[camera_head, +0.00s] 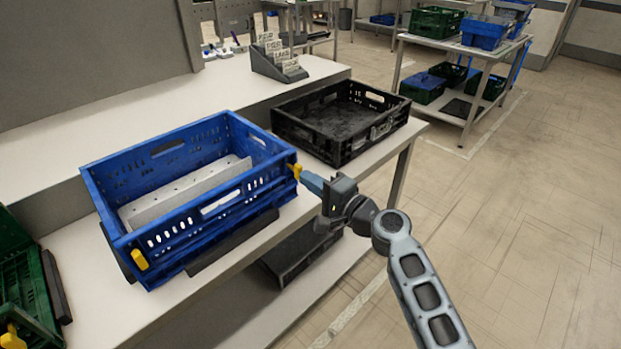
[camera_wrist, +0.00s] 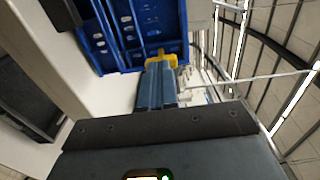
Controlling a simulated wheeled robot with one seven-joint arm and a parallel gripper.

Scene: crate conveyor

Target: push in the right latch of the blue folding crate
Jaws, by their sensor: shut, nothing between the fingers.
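The blue folding crate (camera_head: 190,237) stands unfolded and upright on the bench, with a pale grey slab inside. Its right latch (camera_head: 296,171) is yellow and sits at the right front corner. A second yellow latch (camera_head: 140,259) is at the left front corner. My gripper (camera_head: 306,177) is shut and empty, its blue-grey fingertips at the right latch. In the wrist view, the closed fingers (camera_wrist: 157,82) point at the yellow latch (camera_wrist: 161,58) on the blue crate (camera_wrist: 135,28); the tips appear at or against it. I cannot tell whether they touch it.
A black crate (camera_head: 312,139) stands on the bench just behind and right of the blue one. A green crate (camera_head: 45,285) is at the lower left. A card holder (camera_head: 277,65) stands on the back shelf. The floor (camera_head: 530,220) at right is clear.

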